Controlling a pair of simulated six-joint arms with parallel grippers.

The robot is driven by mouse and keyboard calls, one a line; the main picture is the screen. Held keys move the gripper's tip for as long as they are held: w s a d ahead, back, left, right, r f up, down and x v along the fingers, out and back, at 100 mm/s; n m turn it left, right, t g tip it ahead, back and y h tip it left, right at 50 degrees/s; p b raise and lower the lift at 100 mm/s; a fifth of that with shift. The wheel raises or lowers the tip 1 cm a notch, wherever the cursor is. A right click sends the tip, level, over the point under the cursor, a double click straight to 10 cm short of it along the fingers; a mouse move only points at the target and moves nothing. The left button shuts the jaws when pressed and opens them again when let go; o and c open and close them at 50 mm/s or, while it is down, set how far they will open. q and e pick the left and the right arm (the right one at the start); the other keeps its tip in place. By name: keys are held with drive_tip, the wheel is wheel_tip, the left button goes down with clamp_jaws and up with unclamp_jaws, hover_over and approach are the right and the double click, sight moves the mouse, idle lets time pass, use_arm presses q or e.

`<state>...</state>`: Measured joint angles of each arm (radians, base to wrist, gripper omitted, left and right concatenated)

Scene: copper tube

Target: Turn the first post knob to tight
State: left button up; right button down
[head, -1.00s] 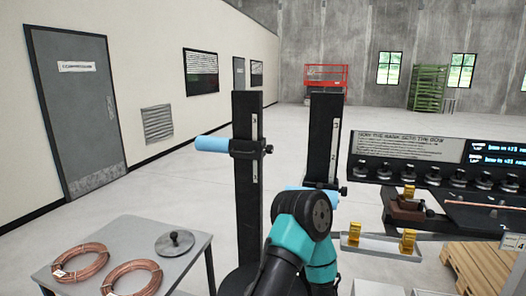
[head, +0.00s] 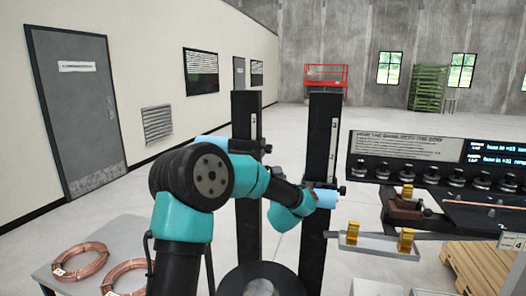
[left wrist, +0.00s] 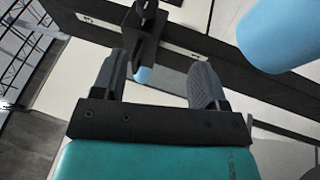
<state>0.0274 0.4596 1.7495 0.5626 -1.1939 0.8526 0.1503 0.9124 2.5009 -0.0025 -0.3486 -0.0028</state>
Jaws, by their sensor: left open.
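Two black posts stand upright in the head view, a left post (head: 246,113) and a right post (head: 322,130), both with number strips. The left post has a small black knob (head: 268,148) on its right side and a blue cylinder (head: 208,143) on its left, partly hidden by my left arm. The right post has a knob (head: 342,189) and a blue cylinder (head: 325,198). My left gripper (left wrist: 158,75) is open and empty in the left wrist view. A black clamp (left wrist: 145,35) on a post shows beyond its fingers; I cannot tell which post. My right gripper is not in view.
Copper coils (head: 84,262) lie on a grey table (head: 45,272) at lower left. A control panel with several knobs (head: 432,178) stands at right. A tray (head: 375,246) with gold blocks sits in front of it. Open floor lies behind the posts.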

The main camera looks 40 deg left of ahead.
sight(269, 151)
use_arm(q)
drive_tip(key=shift+a+r+n+y, duration=0.2)
drive_tip(key=shift+r+n, duration=0.05)
drive_tip(key=shift+r, duration=0.2)
drive_tip(key=shift+a+r+n+y, duration=0.15)
drive_tip(key=shift+r+n+y, duration=0.1)
drive_tip(key=shift+r, duration=0.2)
drive_tip(key=x, duration=1.7)
drive_tip(key=shift+w+a+f, duration=0.15)
drive_tip(key=c, duration=0.9)
drive_tip(key=shift+c, duration=0.2)
